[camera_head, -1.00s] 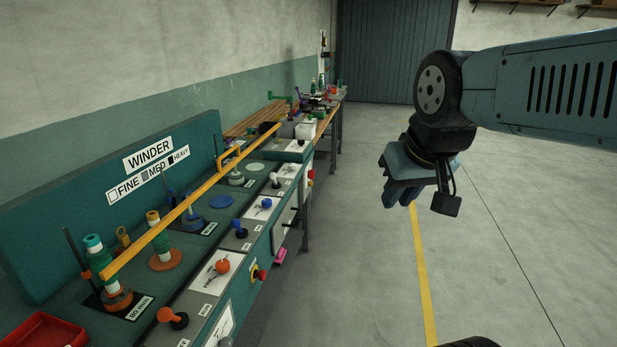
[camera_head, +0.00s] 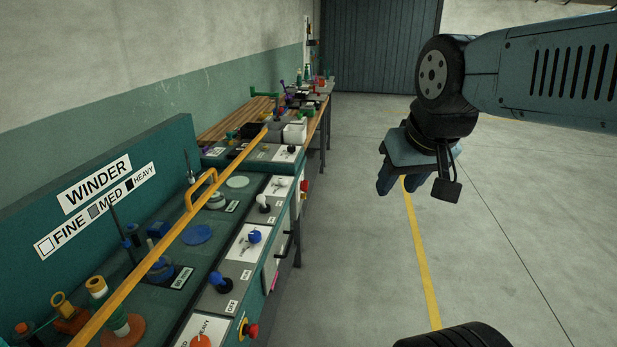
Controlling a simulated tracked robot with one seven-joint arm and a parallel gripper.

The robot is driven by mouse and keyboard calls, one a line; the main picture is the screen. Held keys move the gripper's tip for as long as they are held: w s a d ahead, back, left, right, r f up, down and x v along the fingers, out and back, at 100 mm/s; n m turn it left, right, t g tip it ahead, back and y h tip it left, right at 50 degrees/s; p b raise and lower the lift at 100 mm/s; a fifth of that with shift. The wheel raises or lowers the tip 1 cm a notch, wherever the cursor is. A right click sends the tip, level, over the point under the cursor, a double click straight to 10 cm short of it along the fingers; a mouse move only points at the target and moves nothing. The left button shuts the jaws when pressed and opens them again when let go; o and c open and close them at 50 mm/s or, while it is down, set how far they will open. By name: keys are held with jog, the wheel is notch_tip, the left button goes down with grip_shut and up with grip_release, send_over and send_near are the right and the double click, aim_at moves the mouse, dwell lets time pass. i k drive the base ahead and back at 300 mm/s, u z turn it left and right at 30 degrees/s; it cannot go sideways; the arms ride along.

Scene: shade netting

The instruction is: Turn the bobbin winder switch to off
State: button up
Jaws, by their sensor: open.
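The winder bench (camera_head: 95,181), with a green back panel lettered WINDER, stands along the left wall. On its front strip are a blue-knobbed lever (camera_head: 221,283) beside an OFF label, and a blue knob (camera_head: 254,237) on a white plate above an ON label. Farther along are a white-knobbed lever (camera_head: 263,204) and a white knob (camera_head: 277,185). An orange knob (camera_head: 200,341) is cut by the bottom edge. I cannot tell which one is the bobbin winder switch. My gripper (camera_head: 397,184) is open and empty, over the floor well right of the bench.
A yellow bar (camera_head: 150,270) runs above the bench top, over the spools. A red stop button (camera_head: 251,331) and a black handle (camera_head: 288,245) stick out of the bench front. A cluttered workbench (camera_head: 318,112) stands beyond. The floor to the right is clear.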

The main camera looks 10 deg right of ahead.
aim_at(303, 184)
jog(key=z, duration=0.2)
jog(key=i, duration=1.45)
jog(key=z, duration=0.1)
